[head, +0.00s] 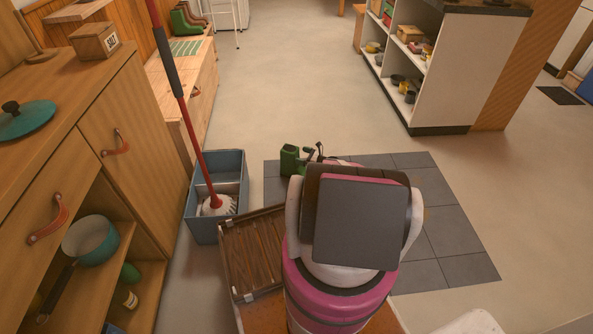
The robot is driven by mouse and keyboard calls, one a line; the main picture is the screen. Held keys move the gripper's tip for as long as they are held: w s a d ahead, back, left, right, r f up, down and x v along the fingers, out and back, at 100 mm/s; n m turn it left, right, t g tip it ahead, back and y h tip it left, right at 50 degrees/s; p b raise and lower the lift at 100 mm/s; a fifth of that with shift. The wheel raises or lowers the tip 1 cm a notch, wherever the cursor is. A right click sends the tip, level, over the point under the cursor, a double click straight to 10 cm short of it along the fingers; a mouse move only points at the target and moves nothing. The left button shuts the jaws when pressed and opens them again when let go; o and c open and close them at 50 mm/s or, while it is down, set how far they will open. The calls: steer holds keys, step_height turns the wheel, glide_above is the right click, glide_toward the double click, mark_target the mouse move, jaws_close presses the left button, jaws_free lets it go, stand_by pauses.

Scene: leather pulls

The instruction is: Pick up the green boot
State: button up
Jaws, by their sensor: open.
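A green boot (290,159) shows at the far left part of the grey tiled floor patch, just beyond my arm. Its shaft is upright and its lower part is partly hidden. My gripper (317,152) shows only as small dark parts just right of the boot, mostly hidden behind my own arm. It is open. I cannot tell whether it touches the boot. More green boots (186,20) stand on the wooden bench at the back left, beside brown ones.
A blue-grey tub (231,165) with a red-handled mop (213,190) stands left of the tiles (462,262). A dark slatted wooden rack (250,258) lies near me. A wooden cabinet (150,150) lines the left. A white shelf unit (440,75) stands back right. The middle floor is clear.

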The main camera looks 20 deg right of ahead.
mark_target(297, 153)
steer(key=x, duration=0.4)
steer(key=c, duration=1.5)
steer(key=shift+c, duration=0.8)
steer(key=shift+r, duration=0.1)
